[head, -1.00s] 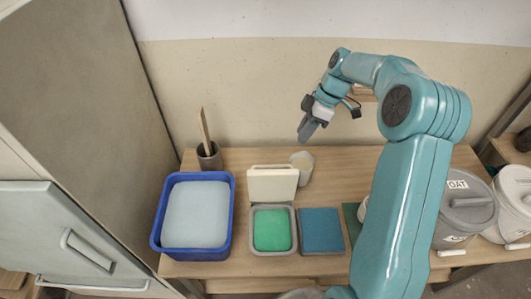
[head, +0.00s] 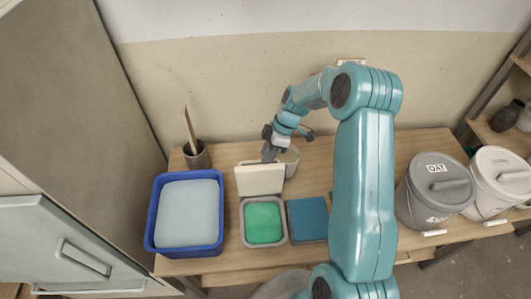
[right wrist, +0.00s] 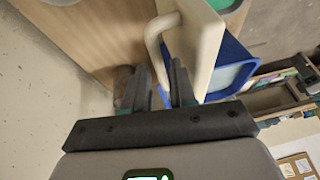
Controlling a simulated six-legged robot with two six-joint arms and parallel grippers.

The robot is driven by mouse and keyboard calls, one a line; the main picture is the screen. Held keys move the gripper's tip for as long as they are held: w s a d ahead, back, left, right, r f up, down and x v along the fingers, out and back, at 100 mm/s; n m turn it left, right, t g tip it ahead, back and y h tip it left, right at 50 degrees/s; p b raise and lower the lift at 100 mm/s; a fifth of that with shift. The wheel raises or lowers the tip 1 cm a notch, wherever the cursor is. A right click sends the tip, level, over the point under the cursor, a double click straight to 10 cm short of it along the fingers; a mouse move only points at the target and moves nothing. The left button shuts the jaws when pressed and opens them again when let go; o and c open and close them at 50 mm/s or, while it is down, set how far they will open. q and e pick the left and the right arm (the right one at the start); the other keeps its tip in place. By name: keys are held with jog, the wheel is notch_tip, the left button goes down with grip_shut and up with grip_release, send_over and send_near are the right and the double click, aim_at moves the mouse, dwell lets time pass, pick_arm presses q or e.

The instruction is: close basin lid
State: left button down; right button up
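The small grey basin (head: 285,238) with green contents stands on the table. Its cream lid (head: 260,180) stands raised at the basin's back edge, tilted up. In the right wrist view the lid (right wrist: 205,45) shows close up with its pale bar handle (right wrist: 154,38). My right gripper (head: 269,152) is at the back of the lid near its top. In the right wrist view its two fingers (right wrist: 162,88) are apart, with the lower part of the handle between them. I cannot tell whether they touch it. My left gripper is not in view.
A blue tub (head: 149,222) with pale contents stands left of the basin, and a blue pad (head: 308,219) lies right. Lidded buckets (head: 437,190) stand at the right.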

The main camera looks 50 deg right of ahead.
jog(key=shift+x, duration=0.9)
jog(key=shift+w, duration=0.15)
jog(key=shift+r, duration=0.1)
grip_shut()
